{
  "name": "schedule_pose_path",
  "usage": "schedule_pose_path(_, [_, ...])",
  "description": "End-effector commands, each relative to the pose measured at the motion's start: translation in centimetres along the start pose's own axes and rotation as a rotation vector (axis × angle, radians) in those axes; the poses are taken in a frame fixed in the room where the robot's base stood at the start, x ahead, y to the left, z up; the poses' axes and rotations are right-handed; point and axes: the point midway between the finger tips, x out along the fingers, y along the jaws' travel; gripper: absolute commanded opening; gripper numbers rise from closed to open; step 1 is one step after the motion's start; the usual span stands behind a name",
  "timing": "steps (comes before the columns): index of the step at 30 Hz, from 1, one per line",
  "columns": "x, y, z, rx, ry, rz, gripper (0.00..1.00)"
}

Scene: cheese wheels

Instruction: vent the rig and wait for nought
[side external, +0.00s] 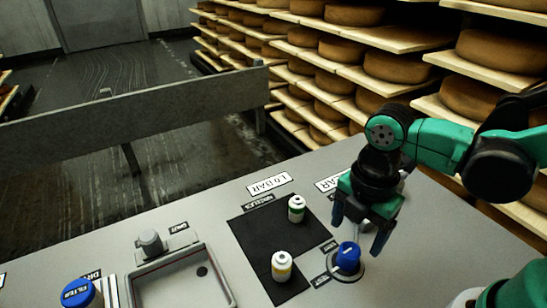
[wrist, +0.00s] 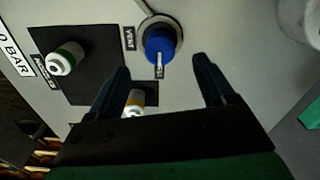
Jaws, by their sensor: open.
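A blue knob (side external: 348,258) stands on a round base on the grey worktop, with small dark labels beside it. The wrist view shows it (wrist: 160,42) with a white pointer mark facing the gripper and a label reading VENT (wrist: 130,38) to its left. My gripper (side external: 358,232) is open and empty above the knob. In the wrist view, the fingertips (wrist: 160,65) are apart, either side of and a little below the knob. I cannot tell their height above it.
A black mat (side external: 250,228) holds a green-banded nozzle (side external: 296,208) and a yellow-banded nozzle (side external: 281,266), close to the knob. Another BAR sign (side external: 269,183) lies behind. Cheese shelves (side external: 400,40) stand beyond.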

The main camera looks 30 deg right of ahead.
Motion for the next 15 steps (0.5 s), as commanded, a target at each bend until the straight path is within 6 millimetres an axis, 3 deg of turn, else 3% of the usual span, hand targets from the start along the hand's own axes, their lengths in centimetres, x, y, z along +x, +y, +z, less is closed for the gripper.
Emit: schedule_pose_path(15, [4.4,0.1,0.0,0.004,0.001,0.002,0.76])
